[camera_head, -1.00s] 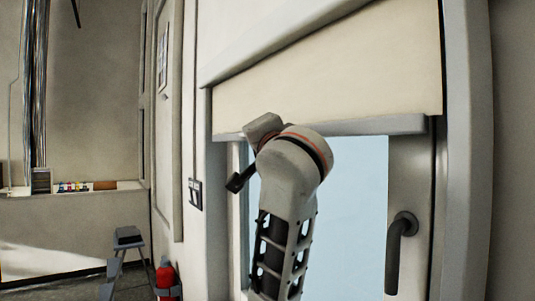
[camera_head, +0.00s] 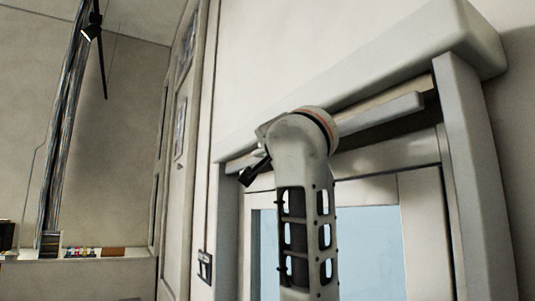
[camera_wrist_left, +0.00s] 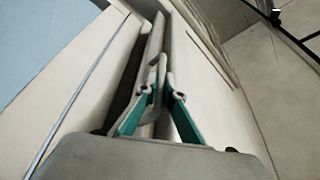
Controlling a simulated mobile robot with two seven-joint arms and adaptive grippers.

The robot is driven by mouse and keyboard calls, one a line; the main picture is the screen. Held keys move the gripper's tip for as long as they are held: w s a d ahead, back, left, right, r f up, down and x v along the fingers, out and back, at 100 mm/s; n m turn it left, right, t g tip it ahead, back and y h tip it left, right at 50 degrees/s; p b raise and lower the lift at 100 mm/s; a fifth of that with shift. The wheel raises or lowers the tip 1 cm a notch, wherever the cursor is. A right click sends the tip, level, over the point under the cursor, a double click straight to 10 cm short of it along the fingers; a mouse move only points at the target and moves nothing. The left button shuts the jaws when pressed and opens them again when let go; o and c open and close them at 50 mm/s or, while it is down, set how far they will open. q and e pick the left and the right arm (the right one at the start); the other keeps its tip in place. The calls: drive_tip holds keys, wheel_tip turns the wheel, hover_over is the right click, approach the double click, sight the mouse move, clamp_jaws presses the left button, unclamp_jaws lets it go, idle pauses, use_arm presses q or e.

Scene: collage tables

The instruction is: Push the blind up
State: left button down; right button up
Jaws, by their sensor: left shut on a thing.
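The blind's pale bottom bar (camera_head: 385,120) is raised close beneath the pale casing (camera_head: 425,62) in the head view. Only a thin strip shows between them. My left arm rises in front of the window and its wrist hides most of the gripper there. In the left wrist view my left gripper (camera_wrist_left: 156,85), with teal fingers, is shut on the long narrow bar (camera_wrist_left: 154,45). My right gripper is not in view.
The window pane (camera_head: 370,235) and its frame (camera_head: 425,200) are uncovered below the bar. A light switch (camera_head: 204,266) is on the wall left of the window. A ledge (camera_head: 80,256) with small coloured items stands far left.

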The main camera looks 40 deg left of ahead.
use_arm(q)
drive_tip(key=shift+s+r, duration=0.2)
drive_tip(key=shift+r, duration=0.15)
drive_tip(key=c, duration=2.4)
unclamp_jaws()
drive_tip(key=shift+w+a, duration=0.1)
drive_tip(key=shift+c, duration=0.2)
drive_tip(key=shift+f, duration=0.15)
drive_tip(key=v, duration=1.2)
